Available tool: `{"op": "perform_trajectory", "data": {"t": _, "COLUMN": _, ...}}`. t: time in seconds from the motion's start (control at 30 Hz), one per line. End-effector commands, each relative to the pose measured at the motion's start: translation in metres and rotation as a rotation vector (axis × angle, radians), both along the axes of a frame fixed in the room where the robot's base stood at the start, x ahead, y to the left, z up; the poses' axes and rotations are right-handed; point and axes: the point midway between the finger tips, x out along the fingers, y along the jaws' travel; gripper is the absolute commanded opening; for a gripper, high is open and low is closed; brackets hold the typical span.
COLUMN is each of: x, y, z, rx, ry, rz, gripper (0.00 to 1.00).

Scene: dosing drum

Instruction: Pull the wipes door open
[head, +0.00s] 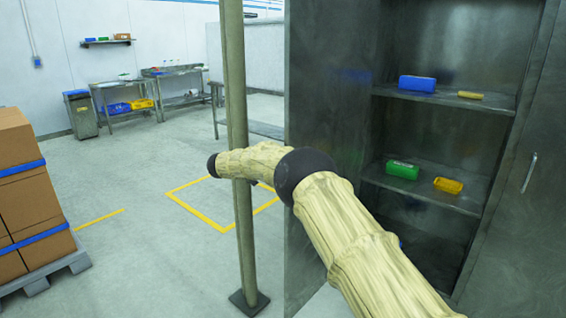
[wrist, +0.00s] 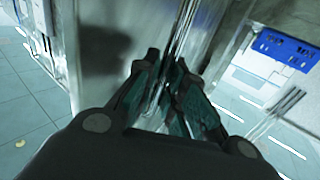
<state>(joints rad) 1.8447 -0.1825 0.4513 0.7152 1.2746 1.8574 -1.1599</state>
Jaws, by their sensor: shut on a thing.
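A grey metal cabinet stands at the right of the head view. Its left door (head: 327,110) is swung outward, so the shelves behind it show. Its right door (head: 545,150) carries a bar handle (head: 530,172). I cannot read which door is marked for wipes. In the wrist view my gripper (wrist: 165,88) is shut on a thin upright metal bar (wrist: 183,38), seemingly a door handle, against a grey panel (wrist: 105,45).
A post (head: 240,90) stands close to my arm. Blue (head: 417,83), green (head: 402,169) and yellow (head: 448,185) containers sit on the cabinet shelves. Stacked cartons (head: 25,185) on a pallet (head: 45,275) stand at the left. The floor between pallet and post is clear.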

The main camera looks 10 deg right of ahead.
Motion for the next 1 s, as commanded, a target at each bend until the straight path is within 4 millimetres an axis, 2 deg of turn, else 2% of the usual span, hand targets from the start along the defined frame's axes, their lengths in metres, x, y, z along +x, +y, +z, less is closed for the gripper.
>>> {"op": "perform_trajectory", "data": {"t": 0.33, "x": 0.0099, "y": -0.0100, "z": 0.0010, "rx": -0.001, "ry": -0.001, "rz": -0.045, "gripper": 0.00}}
{"op": "perform_trajectory", "data": {"t": 0.93, "x": 0.0118, "y": -0.0119, "z": 0.0013, "rx": -0.002, "ry": 0.000, "rz": -0.053, "gripper": 0.00}}
{"op": "perform_trajectory", "data": {"t": 0.97, "x": 0.0118, "y": -0.0119, "z": 0.0013, "rx": -0.002, "ry": 0.000, "rz": -0.053, "gripper": 0.17}}
{"op": "perform_trajectory", "data": {"t": 1.0, "x": 0.0118, "y": -0.0119, "z": 0.0013, "rx": -0.002, "ry": 0.000, "rz": -0.053, "gripper": 0.24}}
